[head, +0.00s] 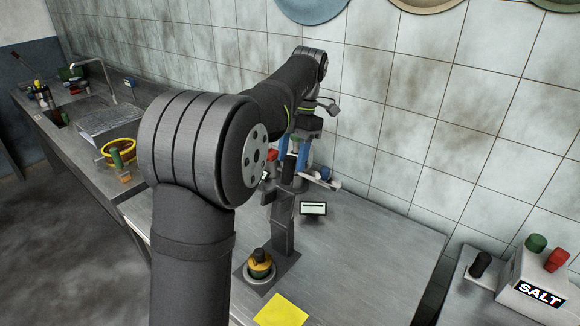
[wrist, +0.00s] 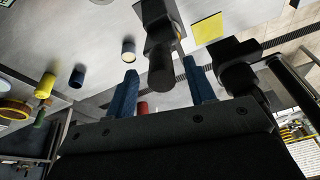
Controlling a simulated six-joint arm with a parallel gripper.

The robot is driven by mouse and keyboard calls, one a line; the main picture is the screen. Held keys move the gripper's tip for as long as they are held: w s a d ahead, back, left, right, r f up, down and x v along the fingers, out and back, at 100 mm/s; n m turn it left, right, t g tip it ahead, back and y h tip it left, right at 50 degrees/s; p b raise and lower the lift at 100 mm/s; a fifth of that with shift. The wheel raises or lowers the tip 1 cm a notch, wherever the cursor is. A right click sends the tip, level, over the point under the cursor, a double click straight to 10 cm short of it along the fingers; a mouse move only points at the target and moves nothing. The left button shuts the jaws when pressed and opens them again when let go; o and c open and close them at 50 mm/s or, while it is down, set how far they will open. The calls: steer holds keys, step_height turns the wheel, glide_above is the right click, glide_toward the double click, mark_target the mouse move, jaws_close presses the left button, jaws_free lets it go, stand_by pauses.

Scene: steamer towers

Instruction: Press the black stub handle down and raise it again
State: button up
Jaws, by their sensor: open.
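The black stub handle (wrist: 162,72) sticks out from a dark block in the wrist view. My gripper (wrist: 163,82) is open, with one blue finger on each side of the stub in that view. I see no clear contact between the fingers and the stub. In the head view my gripper (head: 293,158) is at the top of a dark grey post (head: 283,225) standing on the metal table. The stub is hard to make out there, among the fingers and the dark post.
A yellow square (head: 281,310) and a yellow knob with a black top (head: 260,267) are near the post's foot. A small display (head: 313,208) is right of the post. The table's right part is bare. A SALT box (head: 535,283) stands beyond a gap.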

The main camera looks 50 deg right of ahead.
mark_target(289, 170)
steer(key=shift+v, duration=1.8)
steer(key=shift+f, duration=0.15)
steer(key=x, duration=0.7)
steer(key=shift+a, duration=0.2)
steer(key=shift+a+h, duration=0.3)
